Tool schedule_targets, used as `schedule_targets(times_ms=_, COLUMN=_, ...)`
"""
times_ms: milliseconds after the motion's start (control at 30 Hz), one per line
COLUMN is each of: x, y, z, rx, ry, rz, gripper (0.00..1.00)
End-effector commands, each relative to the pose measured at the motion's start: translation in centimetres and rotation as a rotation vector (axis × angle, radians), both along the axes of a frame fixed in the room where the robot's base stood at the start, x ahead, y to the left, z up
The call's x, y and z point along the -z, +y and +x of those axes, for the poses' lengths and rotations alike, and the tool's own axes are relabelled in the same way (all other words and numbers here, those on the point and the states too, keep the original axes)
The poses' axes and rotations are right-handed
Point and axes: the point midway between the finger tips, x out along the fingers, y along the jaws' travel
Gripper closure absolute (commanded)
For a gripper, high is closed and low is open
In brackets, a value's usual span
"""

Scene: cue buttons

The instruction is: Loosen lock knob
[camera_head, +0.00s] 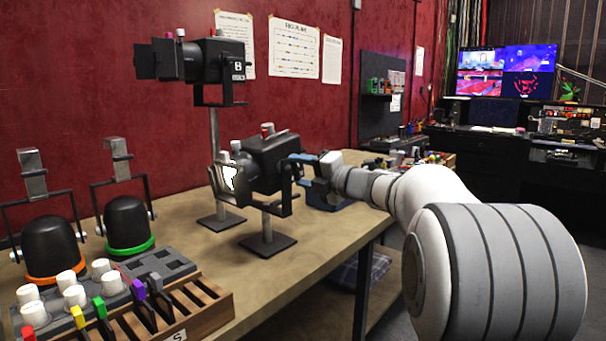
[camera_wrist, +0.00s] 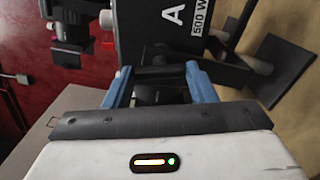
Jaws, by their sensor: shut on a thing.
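The near black stage lamp (camera_head: 268,155) stands on a short post with a square base on the table. Its side shows in the wrist view with the marks "A" and "500 W" (camera_wrist: 190,22). My gripper (camera_head: 301,166) reaches it from the right, at the yoke. In the wrist view, the blue fingers of my gripper (camera_wrist: 160,88) are on both sides of a dark lock knob (camera_wrist: 160,93) and shut on it. The knob is mostly hidden by the fingers in the head view.
Another black lamp marked "B" (camera_head: 208,62) stands on a taller post behind. Two black domed lamps (camera_head: 127,222), a panel of white knobs (camera_head: 75,295) and a slotted wooden rack (camera_head: 185,310) are at the near left. The table (camera_head: 250,285) is bare at front centre.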

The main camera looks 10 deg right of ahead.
Motion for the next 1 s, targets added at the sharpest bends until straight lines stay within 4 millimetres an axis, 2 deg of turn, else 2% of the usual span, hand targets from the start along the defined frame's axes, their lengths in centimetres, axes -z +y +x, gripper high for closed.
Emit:
schedule_targets(times_ms=133, x=0.1, y=0.0, z=0.0, rx=-0.001, ry=0.003, rz=-0.001, gripper=0.72)
schedule_targets(times_ms=167, x=0.1, y=0.0, z=0.0, rx=-0.001, ry=0.003, rz=-0.001, gripper=0.47)
schedule_targets(times_ms=400, x=0.1, y=0.0, z=0.0, rx=-0.001, ry=0.002, rz=0.001, gripper=0.27)
schedule_targets(times_ms=733, x=0.0, y=-0.5, z=-0.6, rx=0.002, ry=0.001, rz=0.001, gripper=0.27)
schedule_targets(times_ms=1000, x=0.0, y=-3.1, z=-4.2, rx=0.004, ry=0.001, rz=0.0, gripper=0.27)
